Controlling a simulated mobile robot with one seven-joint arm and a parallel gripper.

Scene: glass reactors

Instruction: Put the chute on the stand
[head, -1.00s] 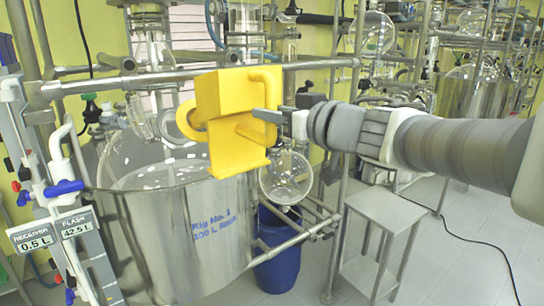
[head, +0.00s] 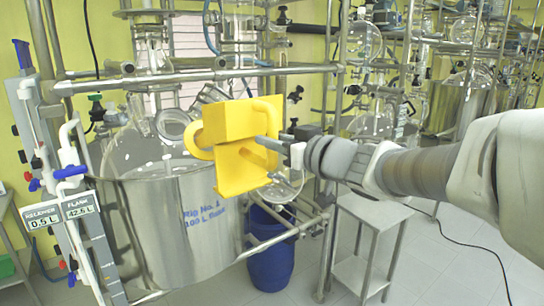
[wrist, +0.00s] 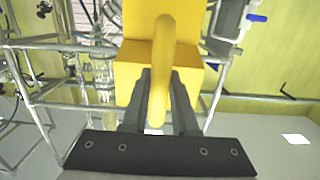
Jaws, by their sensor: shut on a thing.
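The yellow chute (head: 228,125) is held in the air in front of the large glass vessel and its steel bath. My gripper (head: 268,143) is shut on the chute's curved handle. In the wrist view the handle (wrist: 160,70) runs between the two dark fingers (wrist: 158,105), with the yellow body behind it. A small stand (head: 362,215) with a flat top and a lower shelf is on the floor right of the bath, below my arm. The chute is apart from the stand, up and to its left. Whether this is the task's stand I cannot tell.
The steel bath (head: 165,235) with its glass flask stands at the left, close behind the chute. A rail (head: 190,77) runs behind the chute. A blue drum (head: 270,248) is beside the bath. Floor at the right is open, with a black cable.

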